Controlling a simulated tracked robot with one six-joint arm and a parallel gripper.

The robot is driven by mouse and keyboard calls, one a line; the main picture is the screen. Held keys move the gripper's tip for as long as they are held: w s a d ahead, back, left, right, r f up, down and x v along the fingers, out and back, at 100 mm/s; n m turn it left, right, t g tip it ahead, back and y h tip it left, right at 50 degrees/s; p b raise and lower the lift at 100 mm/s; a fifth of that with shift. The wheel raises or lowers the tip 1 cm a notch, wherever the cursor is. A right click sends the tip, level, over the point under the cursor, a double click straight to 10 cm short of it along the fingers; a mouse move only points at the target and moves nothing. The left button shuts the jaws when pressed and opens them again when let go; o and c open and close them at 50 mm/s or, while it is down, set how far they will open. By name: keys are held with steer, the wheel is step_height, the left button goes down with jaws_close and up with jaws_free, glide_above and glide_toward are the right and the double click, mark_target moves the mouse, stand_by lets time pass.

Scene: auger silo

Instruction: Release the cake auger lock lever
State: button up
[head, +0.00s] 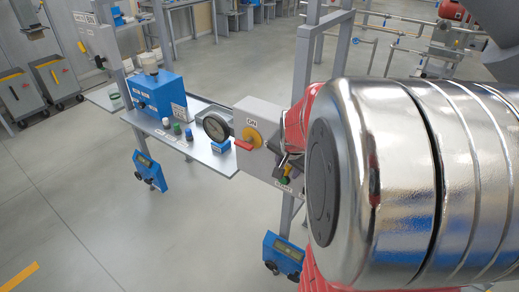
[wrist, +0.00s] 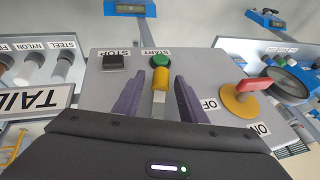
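In the wrist view a short yellow-ended piece with a pale grey stem (wrist: 160,79) stands just below the green START button on a grey control box (wrist: 105,80). It looks like a lever, but no label on it can be read. My gripper (wrist: 160,88) is open, with one purple finger on each side of this piece and visible gaps between. The stem's lower part is hidden by my gripper body. In the head view my arm covers part of the grey control box (head: 262,115), and my dark gripper (head: 291,160) is at its right end.
A red rotary handle (wrist: 252,86) on a yellow disc, marked ON and OFF, sits close right of my gripper. A black STOP button (wrist: 116,62) is at left. A round gauge (head: 217,127) and a blue box (head: 158,94) stand on the shelf.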

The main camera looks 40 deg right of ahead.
jaws_close()
stand_by(0.5)
steer(key=shift+a, duration=0.1)
